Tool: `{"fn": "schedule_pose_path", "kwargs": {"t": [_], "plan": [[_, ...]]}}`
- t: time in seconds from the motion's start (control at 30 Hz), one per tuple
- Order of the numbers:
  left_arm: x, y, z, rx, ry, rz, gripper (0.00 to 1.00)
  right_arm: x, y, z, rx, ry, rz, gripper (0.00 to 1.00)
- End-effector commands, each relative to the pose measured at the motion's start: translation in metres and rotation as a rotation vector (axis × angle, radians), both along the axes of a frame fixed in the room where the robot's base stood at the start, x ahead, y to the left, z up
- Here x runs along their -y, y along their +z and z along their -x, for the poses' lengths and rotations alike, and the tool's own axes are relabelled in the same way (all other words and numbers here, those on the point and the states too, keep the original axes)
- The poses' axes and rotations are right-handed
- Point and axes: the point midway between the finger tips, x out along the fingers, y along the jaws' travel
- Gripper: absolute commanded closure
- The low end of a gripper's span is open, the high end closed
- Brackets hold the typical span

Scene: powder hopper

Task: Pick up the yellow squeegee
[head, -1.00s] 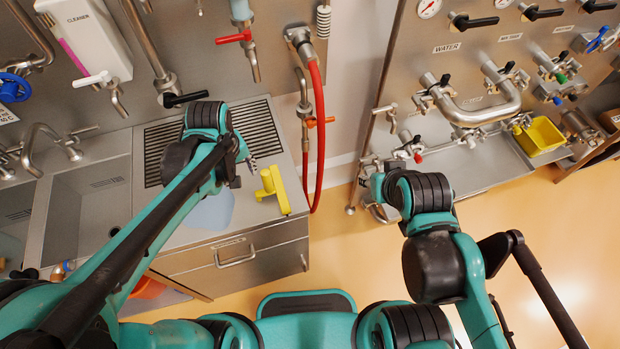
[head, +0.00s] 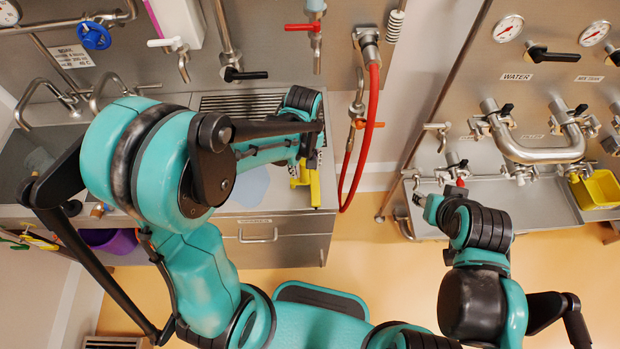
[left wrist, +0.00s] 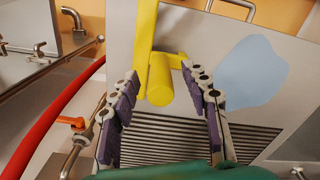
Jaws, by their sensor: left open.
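The yellow squeegee (head: 314,186) lies on the steel counter's right end, its far part hidden by my left arm in the head view. In the left wrist view the squeegee (left wrist: 161,85) shows a round yellow handle pointing toward me, with a flat bar beyond. My left gripper (head: 312,152) is above the handle, fingers pointing down. In the left wrist view its open purple-padded fingers (left wrist: 163,85) stand on either side of the handle, with gaps visible. My right gripper (head: 420,202) is small at the end of the right arm, by the right-hand bench; its jaws are unclear.
A light blue flat patch (head: 252,186) lies on the counter left of the squeegee, near a slotted drain grate (left wrist: 190,138). A red hose (head: 362,140) hangs just right of the counter. A yellow bin (head: 600,188) stands on the right bench. Taps line the back wall.

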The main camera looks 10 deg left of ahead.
Motion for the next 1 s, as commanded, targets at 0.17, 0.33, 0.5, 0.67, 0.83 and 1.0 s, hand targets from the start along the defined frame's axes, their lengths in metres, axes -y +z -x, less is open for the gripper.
{"fn": "schedule_pose_path", "kwargs": {"t": [0.17,0.33,0.5,0.67,0.83,1.0], "plan": [[0.0,-0.031,-0.001,0.0,0.0,0.0,0.54,0.0,-0.01,0.0,0.0,0.0,0.0,0.62],[0.0,-0.044,-0.001,0.0,-0.001,0.0,0.54,0.0,-0.013,0.0,0.0,0.0,0.0,0.62],[0.0,-0.044,0.0,0.0,-0.001,0.0,0.54,0.0,-0.012,0.0,0.0,0.0,0.0,0.62],[0.0,-0.044,0.0,0.0,-0.001,0.0,0.83,0.0,-0.012,0.0,0.0,0.0,0.0,0.62],[0.0,-0.044,0.0,0.0,-0.001,0.0,1.0,0.0,-0.012,0.0,0.0,0.0,0.0,0.62],[0.0,-0.044,0.0,0.0,-0.001,0.0,1.0,0.0,-0.012,0.0,0.0,0.0,0.0,0.62]]}}
